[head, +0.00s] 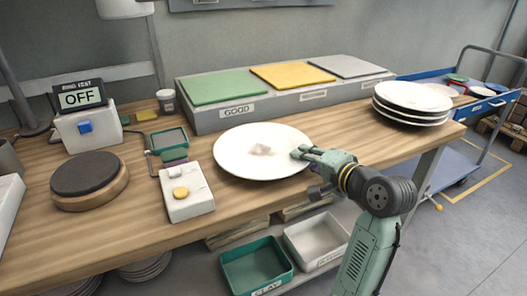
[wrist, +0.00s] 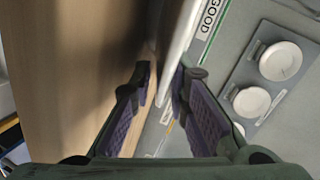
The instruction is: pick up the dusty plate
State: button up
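The dusty plate (head: 240,160) is a large white plate with a grey-brown smudge near its middle. It appears in the head view over the wooden bench, in front of the GOOD section. My gripper (head: 300,153) is at the plate's right rim. In the wrist view the two fingers of my gripper (wrist: 164,82) stand apart, with a pale strip (wrist: 182,30), seemingly the plate's rim edge-on, reaching between them. I cannot tell whether either finger touches it.
A stack of white plates (head: 412,98) stands at the bench's right end. A grey block with green, yellow and grey pads (head: 285,113) lies behind. A white box with a yellow button (head: 186,193) and a round dark-topped stand (head: 88,178) are left. Trays (head: 257,268) sit below.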

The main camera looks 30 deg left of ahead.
grip_shut()
dwell(0.7)
